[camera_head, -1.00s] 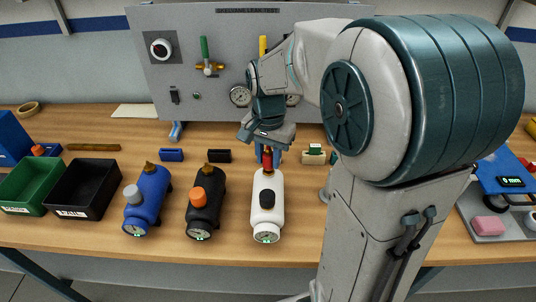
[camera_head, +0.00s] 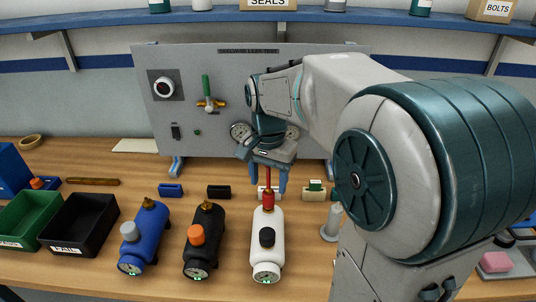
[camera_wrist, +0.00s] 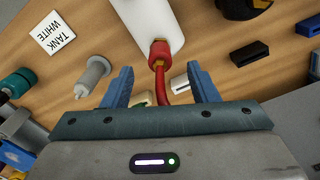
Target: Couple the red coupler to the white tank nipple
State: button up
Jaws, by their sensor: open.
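The white tank (camera_head: 266,243) lies on the bench with a black cap and a gauge at its front end. The red coupler (camera_head: 268,198) sits at the tank's far end, where the nipple is hidden. In the wrist view the red coupler (camera_wrist: 159,50) touches the end of the white tank (camera_wrist: 143,22), with a red hose running back from it between my fingers. I cannot tell if it is locked. My gripper (camera_head: 267,185) is open above the coupler. In the wrist view its blue fingers (camera_wrist: 160,80) stand apart on either side of the hose, touching nothing.
A black tank (camera_head: 203,243) and a blue tank (camera_head: 146,238) lie to the left. Green (camera_head: 30,217) and black (camera_head: 77,225) bins stand further left. A grey panel (camera_head: 300,70) with gauges rises behind. A grey peg (camera_head: 332,222) stands to the right.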

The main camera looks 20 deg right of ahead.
aim_at(268, 188)
notch_tip(268, 188, up, 9)
jog(key=shift+f, duration=0.2)
dwell(0.3)
